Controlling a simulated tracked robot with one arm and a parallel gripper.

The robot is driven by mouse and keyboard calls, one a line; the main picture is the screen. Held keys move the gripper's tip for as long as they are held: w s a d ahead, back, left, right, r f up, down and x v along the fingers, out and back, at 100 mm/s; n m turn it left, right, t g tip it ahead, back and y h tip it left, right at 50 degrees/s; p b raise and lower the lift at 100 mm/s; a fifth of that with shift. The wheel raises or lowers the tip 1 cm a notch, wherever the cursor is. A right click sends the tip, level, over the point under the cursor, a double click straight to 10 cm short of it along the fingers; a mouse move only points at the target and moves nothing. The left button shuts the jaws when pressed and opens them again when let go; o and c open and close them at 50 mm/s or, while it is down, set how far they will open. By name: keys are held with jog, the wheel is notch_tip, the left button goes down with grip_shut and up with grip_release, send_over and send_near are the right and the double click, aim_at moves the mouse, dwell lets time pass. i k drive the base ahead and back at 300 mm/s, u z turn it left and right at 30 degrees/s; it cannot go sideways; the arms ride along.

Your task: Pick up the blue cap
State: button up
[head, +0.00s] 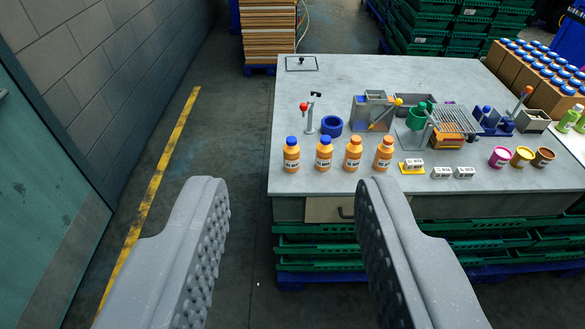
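A row of orange bottles stands upright near the table's front edge. The leftmost bottle (291,158) has a blue cap (291,140) on it, and the bottle beside it (324,157) has another blue cap (324,139). The two bottles to the right (352,156) show orange tops without blue caps. My gripper (293,190) is open and empty, its two grey studded fingers wide apart in the foreground. It is well short of the table, and the two blue-capped bottles appear between and beyond its fingertips.
The grey table (450,75) carries a blue ring (331,125), a red-knobbed stand (309,118), a metal grate (455,120) and small paint-like tubs (500,157). Boxes of blue-capped bottles (540,70) stand at the back right. Floor at left is clear, beside a wall (100,60).

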aim_at(291, 141)
jog(key=z, duration=0.7)
jog(key=i, duration=1.85)
jog(key=u, duration=0.8)
